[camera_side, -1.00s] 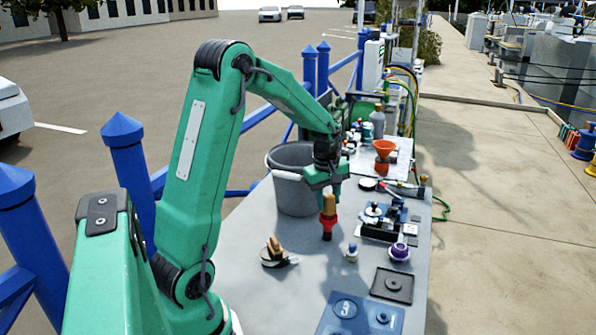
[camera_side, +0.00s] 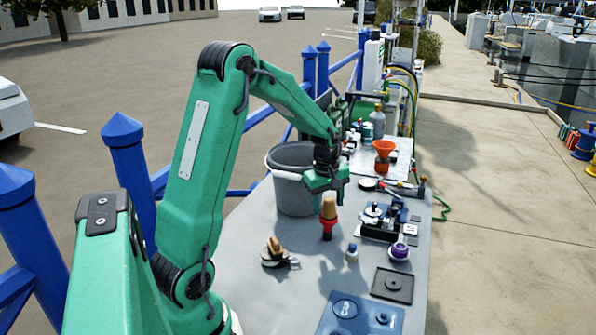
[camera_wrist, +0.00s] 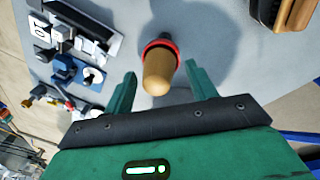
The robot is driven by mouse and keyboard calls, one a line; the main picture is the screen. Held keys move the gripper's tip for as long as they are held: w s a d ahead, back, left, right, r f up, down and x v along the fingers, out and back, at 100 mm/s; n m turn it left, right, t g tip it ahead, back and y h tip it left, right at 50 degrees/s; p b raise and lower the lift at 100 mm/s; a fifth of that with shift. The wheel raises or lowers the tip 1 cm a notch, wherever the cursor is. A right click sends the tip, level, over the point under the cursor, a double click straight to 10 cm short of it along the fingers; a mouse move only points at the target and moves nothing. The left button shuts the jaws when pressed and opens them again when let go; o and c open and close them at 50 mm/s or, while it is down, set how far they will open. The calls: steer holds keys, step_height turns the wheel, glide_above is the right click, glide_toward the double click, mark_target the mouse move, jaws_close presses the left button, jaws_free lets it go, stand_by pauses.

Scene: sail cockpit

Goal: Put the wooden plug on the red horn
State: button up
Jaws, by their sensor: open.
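The wooden plug (camera_side: 328,208) is a tan tapered piece standing upright on top of the red horn (camera_side: 327,227), which stands on the grey table. In the wrist view the plug (camera_wrist: 158,75) sits with its narrower part inside the red rim of the horn (camera_wrist: 161,46); how deep it goes is hidden. My gripper (camera_side: 329,190) is just above the plug, fingers pointing down. In the wrist view the green fingers of my gripper (camera_wrist: 158,90) are apart, with a gap on both sides of the plug.
A grey bucket (camera_side: 293,200) stands close behind my gripper. A winch-like block (camera_side: 383,221), a purple-topped piece (camera_side: 399,251), a small blue-and-white piece (camera_side: 352,252) and a wooden-topped piece (camera_side: 275,248) surround the horn. An orange funnel (camera_side: 384,150) stands further back.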

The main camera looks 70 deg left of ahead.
mark_target(324, 217)
steer(key=shift+r, duration=0.15)
step_height(324, 217, up, 12)
steer(key=s, duration=0.1)
steer(key=shift+s+d, duration=0.25)
steer(key=shift+d, duration=0.15)
stand_by(0.6)
steer(key=s+d+r+m+t, duration=0.1)
steer(key=s+d+m+t, duration=0.1)
steer(key=s+d+m, duration=0.5)
steer(key=s+d+r+m+t, duration=0.1)
steer(key=s+d+m+t, duration=0.1)
steer(key=s+d+m, duration=0.6)
steer(key=d+m, duration=0.3)
steer(key=d, duration=0.2)
steer(key=shift+s+d+r+h, duration=0.25)
steer(key=shift+s+d+h, duration=0.05)
steer(key=shift+d+h, duration=0.1)
